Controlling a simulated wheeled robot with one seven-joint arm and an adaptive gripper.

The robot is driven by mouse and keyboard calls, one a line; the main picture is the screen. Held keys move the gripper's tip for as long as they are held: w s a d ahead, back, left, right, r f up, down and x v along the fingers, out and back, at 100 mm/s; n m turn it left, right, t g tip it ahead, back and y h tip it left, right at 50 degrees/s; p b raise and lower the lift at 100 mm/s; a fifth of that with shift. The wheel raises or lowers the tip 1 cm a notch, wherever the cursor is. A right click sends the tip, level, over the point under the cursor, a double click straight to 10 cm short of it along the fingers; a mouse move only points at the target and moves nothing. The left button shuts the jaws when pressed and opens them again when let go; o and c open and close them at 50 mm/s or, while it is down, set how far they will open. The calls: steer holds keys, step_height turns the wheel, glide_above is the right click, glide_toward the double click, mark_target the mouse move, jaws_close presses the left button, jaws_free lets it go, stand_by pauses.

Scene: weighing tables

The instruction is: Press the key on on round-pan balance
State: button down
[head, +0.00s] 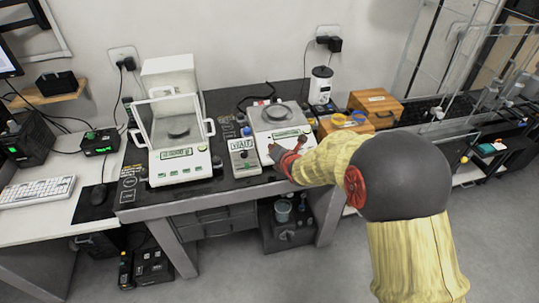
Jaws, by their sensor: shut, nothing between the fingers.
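A white open balance (262,122) stands on the dark-topped table, with a grey pan (277,113) that looks round and a lit display (288,134) on its sloped front. My gripper (272,150) is shut and empty at the lower left of that front, below the display. Its fingertips are close to the front panel, but I cannot tell whether they touch it. My gripper and wrist hide much of the key row, and the on key cannot be made out.
Wooden boxes (375,103) and a white-and-black device (321,86) are at the right. The table (228,187) has a bare strip along its front edge.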

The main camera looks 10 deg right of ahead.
steer(key=r, duration=0.2)
steer(key=s+r+p, duration=0.1)
steer(key=r, duration=0.1)
steer(key=shift+s+r, duration=0.15)
steer(key=shift+s, duration=0.05)
stand_by(0.7)
